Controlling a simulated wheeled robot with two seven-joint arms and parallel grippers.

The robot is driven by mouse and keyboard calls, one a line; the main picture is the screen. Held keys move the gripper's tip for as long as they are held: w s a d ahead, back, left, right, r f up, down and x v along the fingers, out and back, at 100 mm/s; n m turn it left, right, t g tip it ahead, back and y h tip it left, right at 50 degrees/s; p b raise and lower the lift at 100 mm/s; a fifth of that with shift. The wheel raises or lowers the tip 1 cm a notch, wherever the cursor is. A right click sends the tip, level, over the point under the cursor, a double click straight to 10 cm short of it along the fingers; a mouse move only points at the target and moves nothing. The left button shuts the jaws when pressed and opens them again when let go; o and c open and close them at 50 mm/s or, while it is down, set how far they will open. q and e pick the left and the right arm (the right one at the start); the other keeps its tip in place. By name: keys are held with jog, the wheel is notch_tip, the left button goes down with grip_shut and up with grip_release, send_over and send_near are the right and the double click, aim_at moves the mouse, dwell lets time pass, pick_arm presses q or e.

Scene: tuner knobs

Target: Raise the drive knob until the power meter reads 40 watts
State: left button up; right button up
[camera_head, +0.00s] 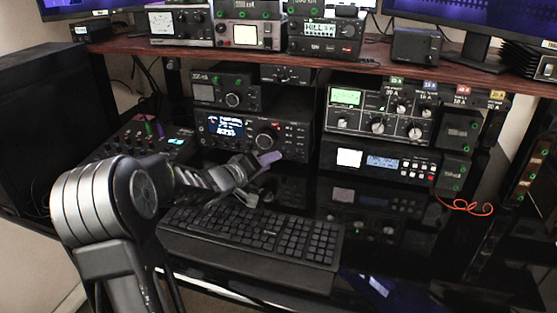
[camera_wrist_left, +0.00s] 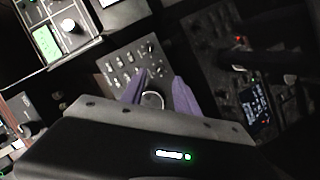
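My left gripper (camera_head: 268,157) is just below and in front of the large round knob (camera_head: 266,139) on the black transceiver (camera_head: 290,130) in the head view. In the left wrist view its two purple fingers (camera_wrist_left: 161,82) stand apart, with a pale-ringed knob (camera_wrist_left: 152,100) showing between them. I cannot tell if they touch it. No legible label marks the drive knob. Two possible power meters are the white-lit meter (camera_head: 245,35) on the shelf and the white screen (camera_head: 349,158) at lower right; neither reading is legible. My right gripper is not in view.
A black keyboard (camera_head: 255,235) lies on the desk below the left forearm. A tuner (camera_head: 375,112) with a green display and several knobs stands right of the transceiver. A small mixer-like unit (camera_head: 130,143) sits at left. The wooden shelf (camera_head: 200,49) crosses above.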

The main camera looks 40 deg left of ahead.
aim_at(283, 155)
pick_arm(q)
jog(key=x, duration=0.5)
jog(key=shift+w+b, duration=0.15)
jog(key=shift+b, duration=0.25)
grip_shut()
